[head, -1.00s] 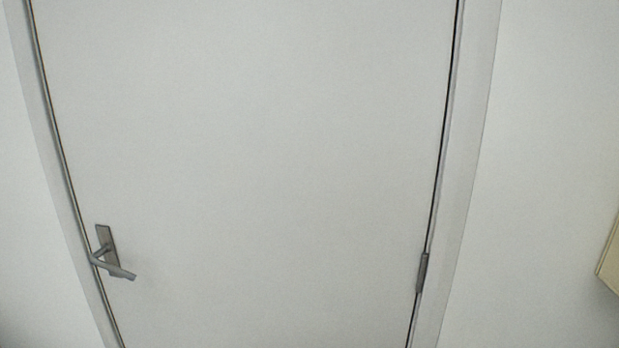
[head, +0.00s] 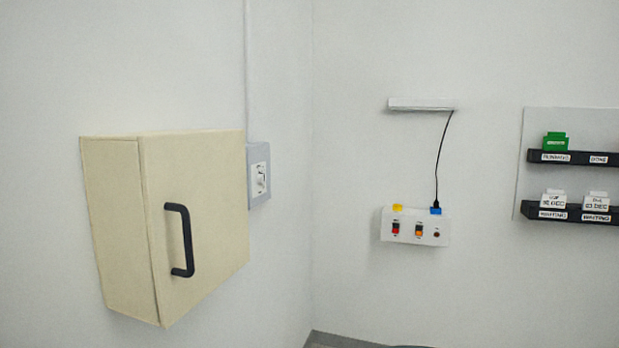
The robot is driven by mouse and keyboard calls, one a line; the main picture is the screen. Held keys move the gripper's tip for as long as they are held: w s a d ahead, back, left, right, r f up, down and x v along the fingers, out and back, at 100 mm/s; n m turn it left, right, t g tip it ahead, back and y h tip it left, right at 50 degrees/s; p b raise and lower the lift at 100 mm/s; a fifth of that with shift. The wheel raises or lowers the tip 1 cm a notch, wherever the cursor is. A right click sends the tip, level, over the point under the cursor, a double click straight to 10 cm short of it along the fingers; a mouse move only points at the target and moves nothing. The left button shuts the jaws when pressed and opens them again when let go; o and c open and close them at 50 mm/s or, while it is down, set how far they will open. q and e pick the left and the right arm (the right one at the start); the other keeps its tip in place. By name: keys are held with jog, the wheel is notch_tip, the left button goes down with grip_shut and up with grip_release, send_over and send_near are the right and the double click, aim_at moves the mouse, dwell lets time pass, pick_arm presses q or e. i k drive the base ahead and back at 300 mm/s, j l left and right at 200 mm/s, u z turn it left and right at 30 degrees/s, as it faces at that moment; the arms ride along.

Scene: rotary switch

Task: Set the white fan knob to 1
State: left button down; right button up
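A small white rotary knob (head: 261,178) sits on a white plate on a grey wall box (head: 249,190), just right of the beige cabinet. It is seen at a steep angle, and its setting and markings are too small to read. I cannot tell for certain that it is the fan knob. Neither of my grippers shows in the head view.
A beige cabinet (head: 195,225) with a black handle (head: 181,240) juts from the left wall and partly covers the grey box's side. A white switch panel (head: 414,228) hangs on the right wall. Black shelves (head: 572,158) hold small labelled blocks at far right.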

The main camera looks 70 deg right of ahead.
aim_at(261, 179)
jog(key=z, duration=1.9)
jog(key=i+l, duration=0.15)
jog(key=l, duration=0.2)
jog(key=i+l+u, duration=0.1)
jog(key=l, duration=0.25)
jog(key=i+l, duration=0.4)
jog(key=l, duration=0.3)
jog(key=i+l+u, duration=0.1)
jog(key=l, duration=0.3)
jog(key=i+l, duration=0.2)
jog(key=l, duration=0.15)
jog(key=i+l, duration=0.15)
jog(key=l, duration=0.25)
jog(key=u, duration=0.05)
